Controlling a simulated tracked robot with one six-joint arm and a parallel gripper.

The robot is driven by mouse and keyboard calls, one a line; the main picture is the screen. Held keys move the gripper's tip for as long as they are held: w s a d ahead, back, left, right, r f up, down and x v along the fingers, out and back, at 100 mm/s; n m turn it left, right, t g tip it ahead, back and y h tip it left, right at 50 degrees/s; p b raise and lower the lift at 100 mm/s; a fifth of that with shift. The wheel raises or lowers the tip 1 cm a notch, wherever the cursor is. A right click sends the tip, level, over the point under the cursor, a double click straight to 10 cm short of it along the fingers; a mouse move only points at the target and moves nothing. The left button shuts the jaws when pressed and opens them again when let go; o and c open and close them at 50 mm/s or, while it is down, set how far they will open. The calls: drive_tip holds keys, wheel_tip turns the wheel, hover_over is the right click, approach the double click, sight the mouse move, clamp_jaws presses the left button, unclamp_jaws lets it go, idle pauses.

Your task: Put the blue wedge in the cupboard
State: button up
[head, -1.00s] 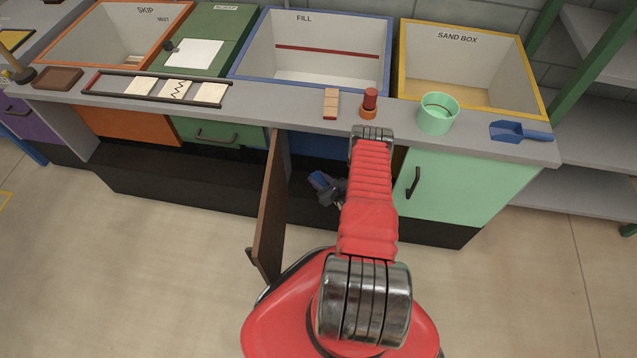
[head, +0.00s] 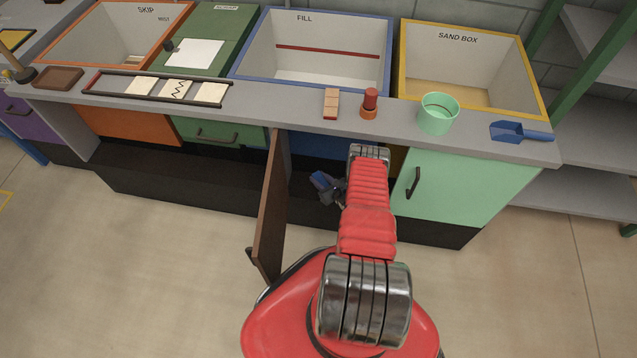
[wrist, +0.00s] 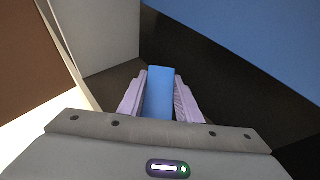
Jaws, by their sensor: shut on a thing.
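The blue wedge (wrist: 158,92) is between the two pale fingers of my gripper (wrist: 160,98) in the wrist view, and the fingers are shut on it. In the head view the wedge (head: 320,181) shows at the tip of my gripper (head: 326,188), low in front of the counter. The cupboard's brown door (head: 270,205) stands open, swung out to the left of my gripper. My gripper is at the cupboard's opening, right of the door. My arm hides much of the opening, so I cannot tell how far inside the wedge is.
A green door with a dark handle (head: 413,181) is right of my arm. Open floor lies in front.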

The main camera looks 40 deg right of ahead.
sight(320, 182)
drive_tip(key=shift+f, duration=0.95)
drive_tip(key=shift+w+d+f, duration=0.1)
drive_tip(key=shift+d+f, duration=0.05)
drive_tip(key=shift+f, duration=0.35)
drive_tip(key=shift+f, duration=0.1)
drive_tip(key=o, duration=1.2)
drive_tip(key=shift+v, duration=6.05)
